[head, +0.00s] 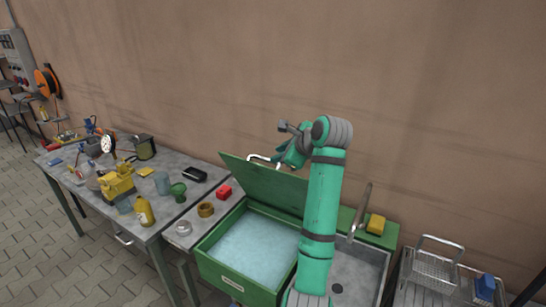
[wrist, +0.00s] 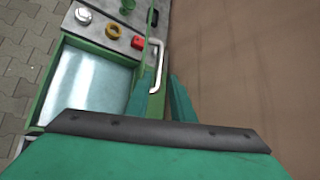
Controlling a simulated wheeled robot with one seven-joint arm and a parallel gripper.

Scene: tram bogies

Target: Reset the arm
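My arm rises in front of the green parts washer in the head view, bent at the top. My gripper (head: 279,161) is beside the raised green lid (head: 262,184), close to its pale bar handle (head: 262,158). In the wrist view the two green fingers of my gripper (wrist: 160,98) stand apart, with nothing seen clamped between them. The handle (wrist: 158,66) shows beyond and between the fingertips; I cannot tell how far off it is. The lid stands open and tilted back above the tank (head: 252,250), which holds pale liquid.
A grey workbench (head: 98,193) with bottles, cups and tools stands at left. A red block (head: 224,192) and rings lie beside the tank. A sink with a tap (head: 360,212), a yellow sponge (head: 375,224) and a wire basket (head: 433,262) are at right. The brown wall is close behind.

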